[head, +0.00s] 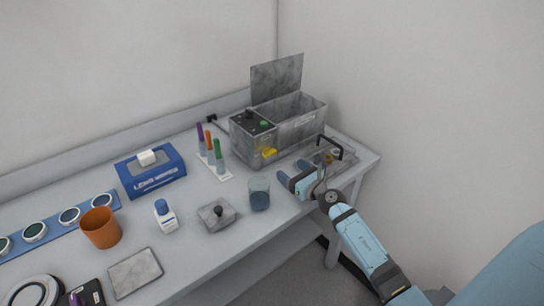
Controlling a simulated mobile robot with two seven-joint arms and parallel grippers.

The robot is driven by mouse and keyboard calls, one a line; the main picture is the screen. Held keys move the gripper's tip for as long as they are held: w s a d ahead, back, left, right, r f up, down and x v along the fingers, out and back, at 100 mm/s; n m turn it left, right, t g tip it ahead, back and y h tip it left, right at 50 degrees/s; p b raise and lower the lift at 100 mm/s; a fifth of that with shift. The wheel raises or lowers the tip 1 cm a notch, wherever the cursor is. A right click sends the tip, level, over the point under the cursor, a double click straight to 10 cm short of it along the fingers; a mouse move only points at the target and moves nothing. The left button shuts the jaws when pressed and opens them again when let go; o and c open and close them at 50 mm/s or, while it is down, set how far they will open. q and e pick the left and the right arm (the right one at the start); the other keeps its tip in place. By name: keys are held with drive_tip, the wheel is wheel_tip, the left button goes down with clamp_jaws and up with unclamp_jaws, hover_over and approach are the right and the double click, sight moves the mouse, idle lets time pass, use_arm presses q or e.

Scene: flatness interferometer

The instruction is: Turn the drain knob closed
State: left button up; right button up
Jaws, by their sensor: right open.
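A grey metal tank (302,119) with its lid raised stands at the back right of the bench. Its near end has a dark control panel with a black knob (249,115) and a green knob (264,124) on top. A yellow part (269,153), which looks like the drain knob, sticks out low on the tank's front. My right gripper (291,182) is open and empty at the bench's front edge, to the right of and nearer than the yellow part, apart from it. My left gripper is out of view.
A tray with a black handle (338,148) lies just behind my right gripper. A blue-grey beaker (259,193) stands to its left. Further left are a block with a black knob (217,214), a rack of coloured markers (214,166), a wipes box (150,172) and an orange cup (100,228).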

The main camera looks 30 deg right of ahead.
sight(272, 155)
drive_tip(key=w, duration=0.7)
drive_tip(key=w+a, duration=0.1)
drive_tip(key=w, duration=0.2)
drive_tip(key=shift+w+b, duration=0.2)
drive_tip(key=shift+b, duration=0.1)
drive_tip(key=c, duration=0.9)
